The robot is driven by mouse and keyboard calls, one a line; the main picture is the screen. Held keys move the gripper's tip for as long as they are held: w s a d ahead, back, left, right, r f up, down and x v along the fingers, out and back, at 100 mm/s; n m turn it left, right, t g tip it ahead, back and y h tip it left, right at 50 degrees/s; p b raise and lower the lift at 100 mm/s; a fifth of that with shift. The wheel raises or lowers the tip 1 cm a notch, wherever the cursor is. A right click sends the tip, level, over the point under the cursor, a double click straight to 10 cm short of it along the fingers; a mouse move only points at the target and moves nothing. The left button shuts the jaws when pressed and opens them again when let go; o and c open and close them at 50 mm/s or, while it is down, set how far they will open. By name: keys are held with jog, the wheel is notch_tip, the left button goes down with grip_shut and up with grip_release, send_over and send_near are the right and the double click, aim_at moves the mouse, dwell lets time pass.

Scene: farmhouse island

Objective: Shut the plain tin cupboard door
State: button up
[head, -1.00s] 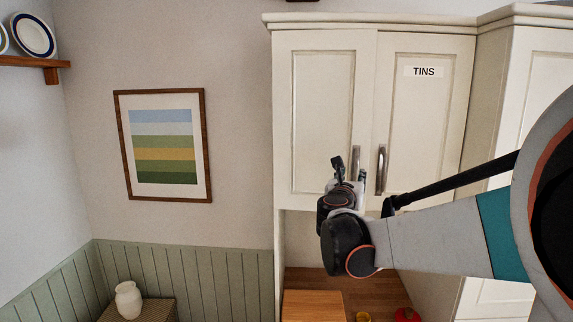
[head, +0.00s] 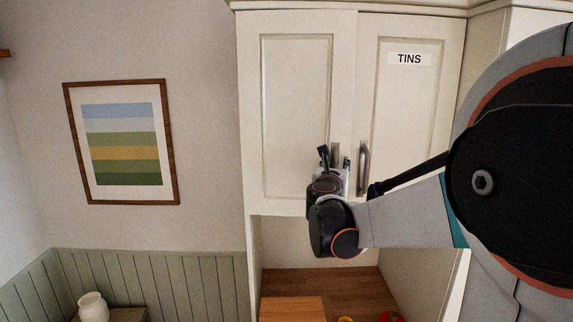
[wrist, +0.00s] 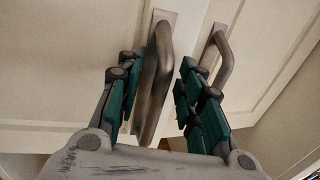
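The plain cupboard door (head: 296,110) is the left cream door of the wall cupboard. It looks close to flush with the door labelled TINS (head: 410,100) on its right; I cannot tell whether a small gap remains. Its grey bar handle (head: 335,153) is partly hidden behind my gripper (head: 334,160) in the head view. In the wrist view my gripper (wrist: 157,95) has its teal-padded fingers apart, with the plain door's handle (wrist: 154,80) between them. I see no clear grip on it. The TINS door's handle (wrist: 224,60) lies outside the right finger.
A counter (head: 350,283) with a wooden board (head: 292,308) and small red and yellow things lies below the cupboard. A framed striped picture (head: 122,142) hangs on the left wall. A white vase (head: 93,307) stands lower left. My arm covers the right side.

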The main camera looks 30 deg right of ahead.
aim_at(338, 129)
jog(key=shift+s+a+r, duration=0.1)
jog(key=shift+s, duration=0.05)
jog(key=shift+c, duration=0.3)
grip_shut()
jog(key=b+x, duration=0.1)
jog(key=x, duration=0.2)
jog(key=shift+a, duration=0.15)
jog(key=shift+o, duration=0.3)
grip_release()
notch_tip(338, 129, up, 10)
jog(key=shift+f, duration=0.1)
